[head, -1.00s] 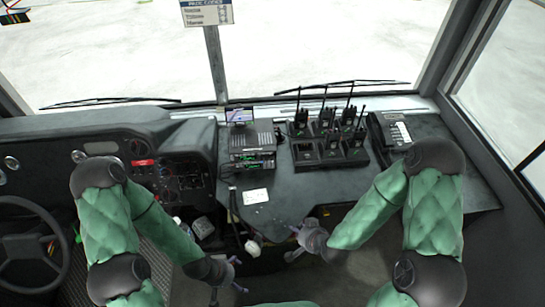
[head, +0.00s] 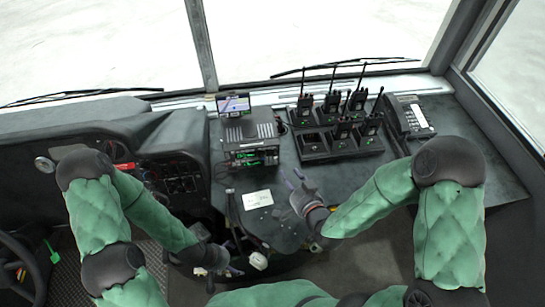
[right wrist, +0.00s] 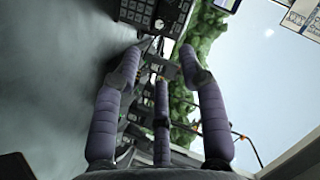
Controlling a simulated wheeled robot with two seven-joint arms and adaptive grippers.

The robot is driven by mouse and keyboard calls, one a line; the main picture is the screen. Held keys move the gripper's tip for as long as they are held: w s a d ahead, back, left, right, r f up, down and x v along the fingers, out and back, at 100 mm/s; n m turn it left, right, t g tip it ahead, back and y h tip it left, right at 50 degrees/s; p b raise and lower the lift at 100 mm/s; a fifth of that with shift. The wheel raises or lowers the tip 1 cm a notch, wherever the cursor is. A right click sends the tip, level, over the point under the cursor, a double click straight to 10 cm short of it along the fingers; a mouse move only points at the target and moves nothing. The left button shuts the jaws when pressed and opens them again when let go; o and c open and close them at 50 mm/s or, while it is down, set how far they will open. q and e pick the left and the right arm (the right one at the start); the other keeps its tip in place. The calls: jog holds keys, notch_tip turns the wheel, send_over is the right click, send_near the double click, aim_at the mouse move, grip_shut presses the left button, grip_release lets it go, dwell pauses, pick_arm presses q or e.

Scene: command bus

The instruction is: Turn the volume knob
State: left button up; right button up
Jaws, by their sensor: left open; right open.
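A stack of radio units stands on the dash in the head view, with a grey box on top (head: 248,131) and dark faces with green displays (head: 250,157) below. The volume knob is too small to make out for certain. My right gripper (head: 297,184) is open and empty, to the right of and a little below the radio faces, apart from them. Its spread purple fingers (right wrist: 160,85) fill the middle of the right wrist view, with nothing between them. My left gripper (head: 228,270) is open and empty, low in front of the dash, below the radio stack.
A small screen (head: 233,104) stands behind the stack. Several handheld radios sit in a charger (head: 313,147) to its right, with a telephone (head: 410,117) beyond. A white card (head: 257,199) lies on the dash. A white object (head: 258,261) hangs near my left gripper.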

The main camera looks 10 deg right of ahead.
aim_at(276, 157)
jog(key=b+x, duration=0.2)
jog(key=x, duration=0.9)
jog(key=shift+w, duration=0.1)
grip_shut()
